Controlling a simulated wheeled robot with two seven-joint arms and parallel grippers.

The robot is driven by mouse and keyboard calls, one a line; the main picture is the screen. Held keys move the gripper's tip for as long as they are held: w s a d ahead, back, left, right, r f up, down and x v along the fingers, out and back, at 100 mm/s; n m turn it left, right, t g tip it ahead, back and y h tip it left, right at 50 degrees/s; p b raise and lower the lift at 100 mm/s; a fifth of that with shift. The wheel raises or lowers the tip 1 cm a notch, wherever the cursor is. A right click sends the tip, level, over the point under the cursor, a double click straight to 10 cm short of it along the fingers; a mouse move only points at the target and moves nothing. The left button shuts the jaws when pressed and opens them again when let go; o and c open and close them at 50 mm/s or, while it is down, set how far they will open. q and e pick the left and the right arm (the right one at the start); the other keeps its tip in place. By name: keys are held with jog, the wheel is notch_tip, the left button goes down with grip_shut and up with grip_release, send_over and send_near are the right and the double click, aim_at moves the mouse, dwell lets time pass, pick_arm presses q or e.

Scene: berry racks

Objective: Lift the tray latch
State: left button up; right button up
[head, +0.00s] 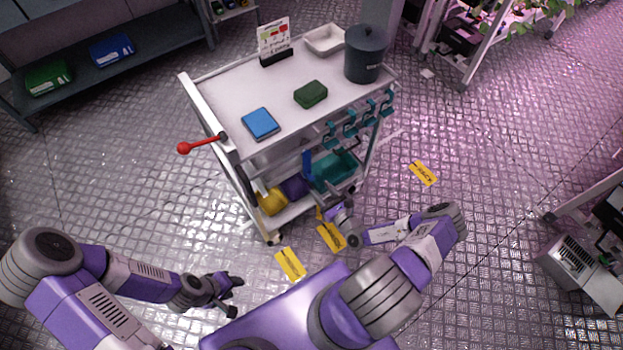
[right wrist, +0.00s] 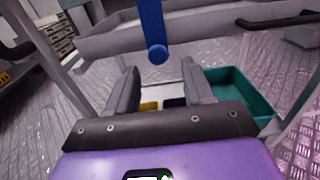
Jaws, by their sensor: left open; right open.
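A blue lever (right wrist: 151,28) with a round end hangs from the upper part of the cart in the right wrist view. It also shows below the cart's top in the head view (head: 307,165). I cannot tell for sure that it is the tray latch. My right gripper (right wrist: 160,82) is open and empty, with the lever's end ahead of the gap between its fingers and apart from them. In the head view my right gripper (head: 322,198) is at the cart's near side, partly hard to make out. My left gripper (head: 232,288) is open and empty over the floor.
The white cart (head: 225,84) carries a blue box (head: 261,123), a green box (head: 311,94), a dark bin (head: 365,55) and a white tray (head: 324,40). A red-knobbed lever (head: 185,147) sticks out left. Teal hooks (head: 350,130) line one side. Teal (head: 335,168) and yellow (head: 271,202) bins sit below.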

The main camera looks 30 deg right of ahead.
aim_at(312, 180)
jog(key=w, duration=0.2)
jog(key=w+b, duration=0.1)
jog(key=w, duration=0.3)
jog(key=shift+w+a+b, duration=0.35)
jog(key=shift+b, duration=0.05)
grip_shut()
